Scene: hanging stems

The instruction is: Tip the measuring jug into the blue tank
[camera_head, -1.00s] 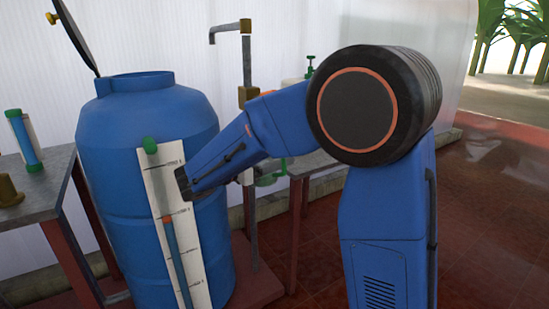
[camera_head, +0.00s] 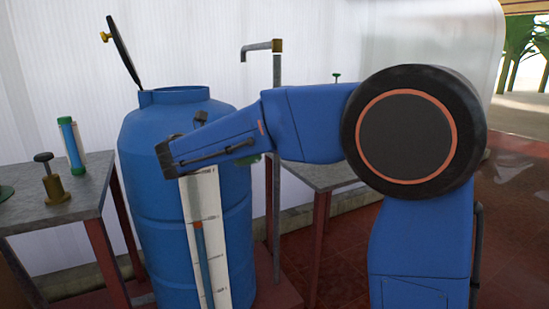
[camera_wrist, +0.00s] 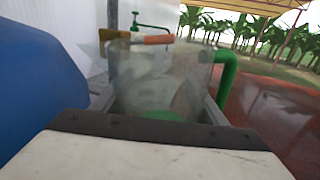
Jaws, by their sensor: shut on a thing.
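The blue tank (camera_head: 180,235) stands left of centre in the head view, its top opening (camera_head: 180,93) uncovered and its black lid (camera_head: 122,55) tilted up behind. It also fills the left edge of the wrist view (camera_wrist: 35,95). The clear measuring jug (camera_wrist: 155,75) with a green handle (camera_wrist: 229,75) is in the wrist view, between the fingers of my gripper (camera_wrist: 158,100), which is shut on it. It looks roughly upright, beside the tank. Its contents are unclear.
A white gauge board (camera_head: 207,240) is on the tank's front. A tap on a standpipe (camera_head: 277,75) rises right of the tank. The left table (camera_head: 85,200) holds a brass-coloured fitting (camera_head: 54,187) and a blue tube (camera_head: 71,145). Another table (camera_head: 335,175) stands behind my arm.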

